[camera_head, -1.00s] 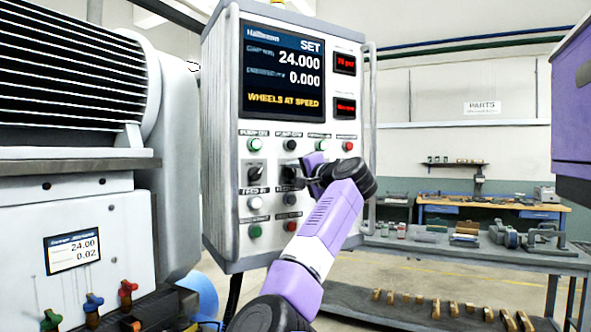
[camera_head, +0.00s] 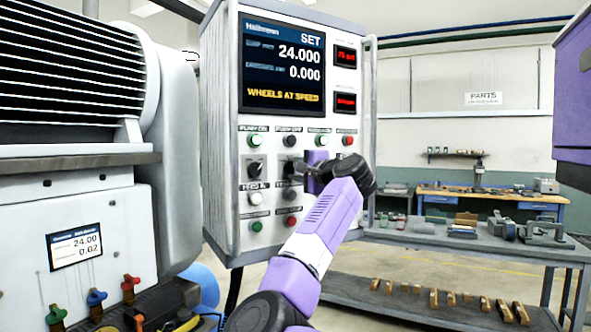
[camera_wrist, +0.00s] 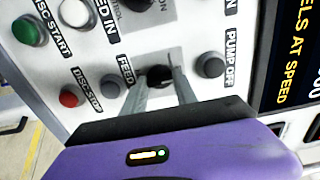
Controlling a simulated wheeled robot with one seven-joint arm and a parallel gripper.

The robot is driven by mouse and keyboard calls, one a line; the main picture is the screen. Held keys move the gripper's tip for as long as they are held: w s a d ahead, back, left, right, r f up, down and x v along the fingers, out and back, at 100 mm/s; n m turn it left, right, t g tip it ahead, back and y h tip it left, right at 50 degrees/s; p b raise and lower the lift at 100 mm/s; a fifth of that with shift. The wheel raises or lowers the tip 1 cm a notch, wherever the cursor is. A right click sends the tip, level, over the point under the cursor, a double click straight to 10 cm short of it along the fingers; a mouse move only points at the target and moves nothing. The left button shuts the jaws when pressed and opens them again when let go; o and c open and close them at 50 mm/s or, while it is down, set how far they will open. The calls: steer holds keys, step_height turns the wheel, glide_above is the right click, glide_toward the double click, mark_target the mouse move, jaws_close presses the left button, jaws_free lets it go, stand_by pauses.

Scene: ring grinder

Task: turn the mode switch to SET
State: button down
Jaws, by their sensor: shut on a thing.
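The control panel (camera_head: 219,130) has two black rotary switches in one row. My gripper (camera_head: 294,168) is at the right-hand switch (camera_head: 289,167). In the wrist view, my gripper's two fingers (camera_wrist: 160,82) stand either side of this black knob (camera_wrist: 158,75) and are shut on it. The fingers partly hide its pointer and label, so I cannot read its position there. The left switch (camera_head: 255,168) is untouched, and it also shows at the top of the wrist view (camera_wrist: 138,4). The panel screen (camera_head: 282,62) reads SET at its top right, with WHEELS AT SPEED below.
Push buttons sit close around the switch, including a grey one (camera_wrist: 210,65) and a red one (camera_wrist: 68,98). A vertical handle rail (camera_head: 372,100) runs along the panel's right edge. The grinder housing (camera_head: 75,80) stands left. A grey bench (camera_head: 490,245) is behind at right.

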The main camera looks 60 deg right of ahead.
steer(key=shift+f, duration=0.1)
steer(key=c, duration=1)
jaws_free()
steer(key=shift+o, duration=0.2)
steer(key=shift+s, duration=0.1)
steer(key=b+v, duration=0.2)
steer(key=v, duration=0.5)
steer(key=shift+s+a, duration=0.2)
steer(key=shift+s, duration=0.05)
